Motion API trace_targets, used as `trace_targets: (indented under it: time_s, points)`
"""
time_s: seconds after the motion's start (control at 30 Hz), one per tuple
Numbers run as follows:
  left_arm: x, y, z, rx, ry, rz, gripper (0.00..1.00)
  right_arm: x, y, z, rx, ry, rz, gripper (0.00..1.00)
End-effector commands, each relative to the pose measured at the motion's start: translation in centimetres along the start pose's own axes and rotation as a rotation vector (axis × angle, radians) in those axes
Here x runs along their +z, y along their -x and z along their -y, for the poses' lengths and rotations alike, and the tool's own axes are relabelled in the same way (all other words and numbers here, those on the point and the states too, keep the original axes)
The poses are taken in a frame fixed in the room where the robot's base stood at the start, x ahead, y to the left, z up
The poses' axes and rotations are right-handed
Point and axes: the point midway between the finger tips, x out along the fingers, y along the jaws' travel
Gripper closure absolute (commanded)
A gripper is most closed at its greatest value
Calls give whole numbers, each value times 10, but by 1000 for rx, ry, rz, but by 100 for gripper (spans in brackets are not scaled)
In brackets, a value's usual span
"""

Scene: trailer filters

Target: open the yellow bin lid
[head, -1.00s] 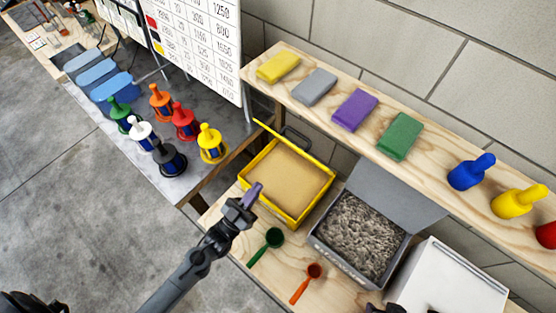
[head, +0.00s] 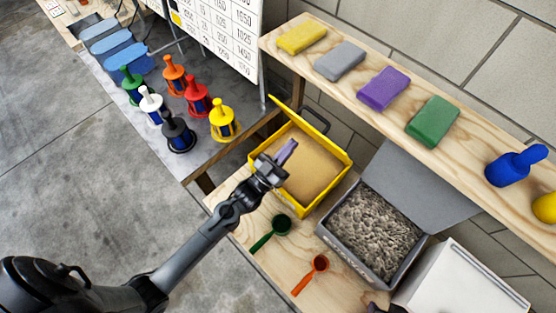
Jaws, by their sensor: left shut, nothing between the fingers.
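The yellow bin (head: 333,188) stands on the lower wooden bench and holds a tan, sand-like fill. Its yellow lid (head: 296,116) is raised along the back edge and seen nearly edge-on, so the fill is exposed. My left gripper (head: 287,152) is shut and empty, with purple fingertips. In the picture it overlaps the bin's left part, over the fill; I cannot tell its height or whether it touches anything. My right gripper cannot be made out; a small dark shape at the bottom edge is unclear.
A grey box (head: 375,228) with its lid open holds grey shredded-looking material, right of the bin. A green scoop (head: 280,225) and an orange scoop (head: 319,264) lie in front. A shelf (head: 462,140) with coloured blocks runs behind. A white box (head: 455,285) stands at right.

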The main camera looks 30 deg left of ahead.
Motion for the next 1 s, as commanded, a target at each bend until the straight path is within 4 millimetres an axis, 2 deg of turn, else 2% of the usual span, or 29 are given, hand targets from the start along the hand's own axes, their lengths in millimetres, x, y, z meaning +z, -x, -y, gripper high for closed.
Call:
trace_targets:
  time_s: [0.1,0.33,0.83,1.0]
  points:
    - [1,-19,0,0,0,-2,100,1,-3,1,-3,-3,0,57]
    - [0,-42,0,0,0,-1,100,2,-6,2,-6,-7,0,57]
    - [0,-48,0,0,0,1,100,2,-6,1,-3,-2,2,57]
    - [-4,-49,4,-6,-4,13,100,0,1,0,1,3,4,57]
